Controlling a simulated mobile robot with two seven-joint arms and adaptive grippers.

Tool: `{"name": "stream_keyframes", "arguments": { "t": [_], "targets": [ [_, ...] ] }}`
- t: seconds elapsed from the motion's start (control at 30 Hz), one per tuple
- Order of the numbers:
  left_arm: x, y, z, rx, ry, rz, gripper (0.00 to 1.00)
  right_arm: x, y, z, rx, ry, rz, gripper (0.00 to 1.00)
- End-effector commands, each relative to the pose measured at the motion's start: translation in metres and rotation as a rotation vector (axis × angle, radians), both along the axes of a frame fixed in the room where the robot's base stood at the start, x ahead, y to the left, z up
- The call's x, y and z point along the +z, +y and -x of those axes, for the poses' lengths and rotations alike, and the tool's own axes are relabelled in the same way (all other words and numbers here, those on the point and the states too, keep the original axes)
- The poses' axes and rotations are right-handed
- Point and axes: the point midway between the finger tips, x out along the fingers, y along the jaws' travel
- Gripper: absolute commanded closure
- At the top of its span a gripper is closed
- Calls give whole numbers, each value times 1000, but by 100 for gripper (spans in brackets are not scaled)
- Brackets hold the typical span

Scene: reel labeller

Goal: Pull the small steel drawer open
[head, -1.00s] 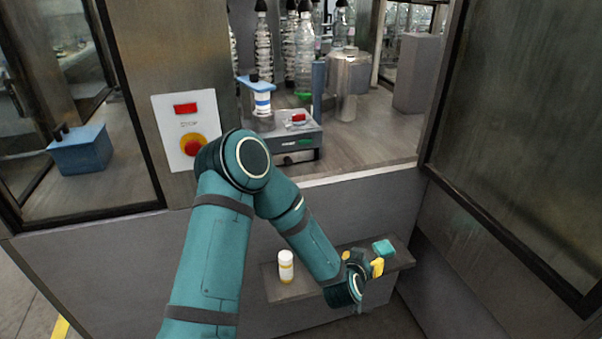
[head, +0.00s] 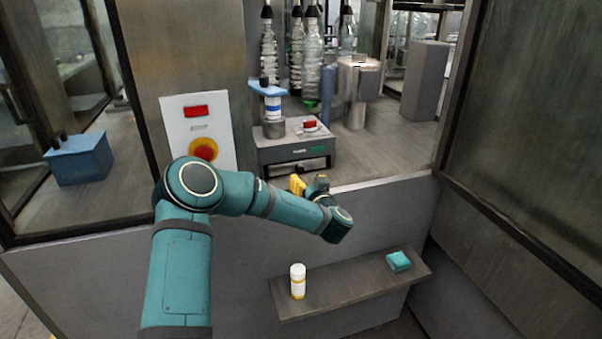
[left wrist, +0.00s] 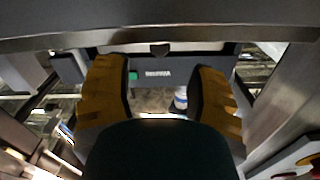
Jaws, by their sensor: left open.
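The grey labeller base (head: 296,150) sits on the counter in the head view. Its small steel drawer (head: 304,166) is low in the front face, in a dark opening, and appears shut. My left gripper (head: 299,184) is just below and in front of the drawer; its yellow fingers are open and nothing is between them. In the left wrist view, the open fingers (left wrist: 160,95) frame the labeller's front (left wrist: 178,75). A small dark knob (left wrist: 160,49) shows above, apart from the fingers. My right gripper is not seen.
A white panel with a red button (head: 204,150) is left of the labeller. Below, a shelf (head: 340,287) bears a white bottle (head: 298,281) and a teal block (head: 398,261). Clear bottles (head: 312,60) hang behind.

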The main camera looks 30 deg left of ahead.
Motion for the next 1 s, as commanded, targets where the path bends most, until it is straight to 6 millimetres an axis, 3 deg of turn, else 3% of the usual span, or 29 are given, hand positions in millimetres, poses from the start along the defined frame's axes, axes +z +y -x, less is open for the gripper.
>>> {"name": "stream_keyframes", "arguments": {
  "t": [0.3,0.77,0.87,0.93,1.0],
  "targets": [
    [-1,38,-32,0,-1,2,43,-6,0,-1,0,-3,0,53],
    [-1,46,-40,-2,1,0,43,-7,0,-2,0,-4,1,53],
    [-1,46,-39,-2,1,0,72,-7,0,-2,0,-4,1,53],
    [-1,46,-39,-2,1,0,97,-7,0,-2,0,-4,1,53],
    [-1,46,-39,-2,1,0,100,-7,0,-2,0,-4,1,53]
  ]
}}
